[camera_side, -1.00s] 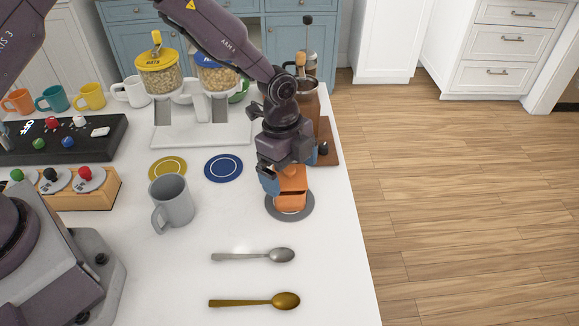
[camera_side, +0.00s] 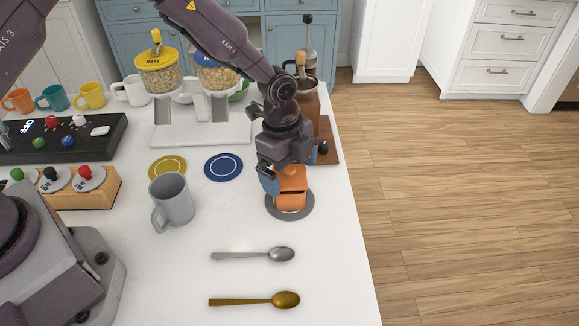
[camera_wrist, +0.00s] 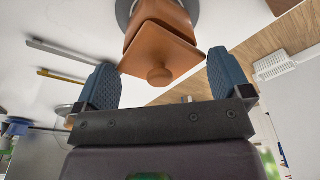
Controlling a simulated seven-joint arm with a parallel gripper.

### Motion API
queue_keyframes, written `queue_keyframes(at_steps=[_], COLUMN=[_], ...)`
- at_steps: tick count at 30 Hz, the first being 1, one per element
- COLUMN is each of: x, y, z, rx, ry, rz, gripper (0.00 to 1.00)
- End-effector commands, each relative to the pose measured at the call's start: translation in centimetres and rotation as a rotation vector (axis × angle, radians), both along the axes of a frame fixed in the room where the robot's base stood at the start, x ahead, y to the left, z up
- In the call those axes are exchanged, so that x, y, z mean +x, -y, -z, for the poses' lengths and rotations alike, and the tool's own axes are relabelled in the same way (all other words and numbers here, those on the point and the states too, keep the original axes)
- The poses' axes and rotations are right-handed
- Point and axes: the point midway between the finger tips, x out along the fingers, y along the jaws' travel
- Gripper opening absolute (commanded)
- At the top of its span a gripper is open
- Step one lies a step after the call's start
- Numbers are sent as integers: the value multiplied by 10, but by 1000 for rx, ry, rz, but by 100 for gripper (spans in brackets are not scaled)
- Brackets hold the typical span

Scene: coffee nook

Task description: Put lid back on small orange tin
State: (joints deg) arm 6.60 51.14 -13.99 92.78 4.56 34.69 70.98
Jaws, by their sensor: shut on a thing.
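The small orange tin (camera_side: 291,201) stands on a round grey coaster (camera_side: 312,205) near the table's right edge. Its orange lid (camera_side: 291,176) is at the tin's top, held by my gripper (camera_side: 287,181). In the wrist view the square lid (camera_wrist: 160,50) with its round knob (camera_wrist: 159,76) sits between the two blue fingers of my gripper (camera_wrist: 163,62), at its edges. The tin (camera_wrist: 160,12) shows behind it. The lid looks slightly turned or tilted against the tin. I cannot tell whether it is fully seated.
A grey mug (camera_side: 173,201) stands to the left. A silver spoon (camera_side: 255,255) and a gold spoon (camera_side: 255,300) lie in front. Blue (camera_side: 223,167) and yellow (camera_side: 167,168) coasters lie behind. A wooden board with a brown canister (camera_side: 309,105) is close behind my gripper.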

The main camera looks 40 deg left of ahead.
Motion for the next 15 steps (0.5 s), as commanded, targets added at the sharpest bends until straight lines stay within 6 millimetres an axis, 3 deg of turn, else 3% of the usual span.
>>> queue_keyframes(at_steps=[10, 11, 15], x=[0, 0, 0], y=[0, 0, 0], z=[1, 1, 1], rx=[0, 0, 0], ry=[0, 0, 0], rz=[0, 0, 0], gripper=[73, 100, 100])
